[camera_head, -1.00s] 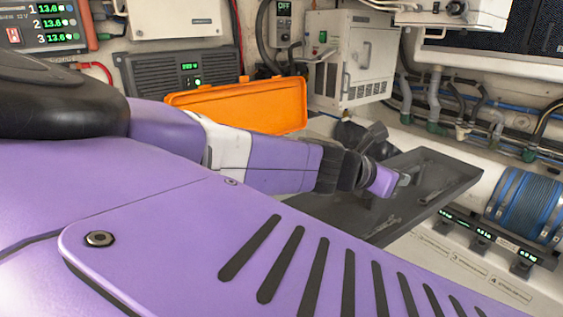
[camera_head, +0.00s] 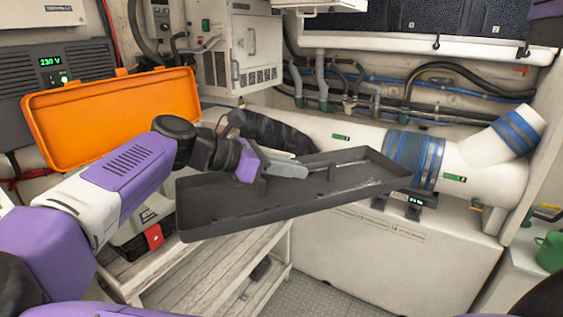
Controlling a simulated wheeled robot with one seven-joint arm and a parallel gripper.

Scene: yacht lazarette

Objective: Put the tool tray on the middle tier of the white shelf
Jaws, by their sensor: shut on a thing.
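The tool tray (camera_head: 232,207) is a long, shallow dark grey tray in the middle of the head view, held in the air and slightly tilted in the picture. A light-coloured tool lies in it near the far side; other contents are hard to make out. My gripper (camera_head: 270,168) is shut on the tray, and its fingers hide part of the rim and inside. A whitish slatted stand (camera_head: 205,268) is below the tray at lower left. A white surface (camera_head: 522,262) is at the right edge.
An orange open case (camera_head: 110,118) stands at the left behind my arm. A white duct with blue bands (camera_head: 415,158) runs behind the tray. A green mug (camera_head: 550,252) sits at far right. Grey floor (camera_head: 335,298) shows clear at bottom centre.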

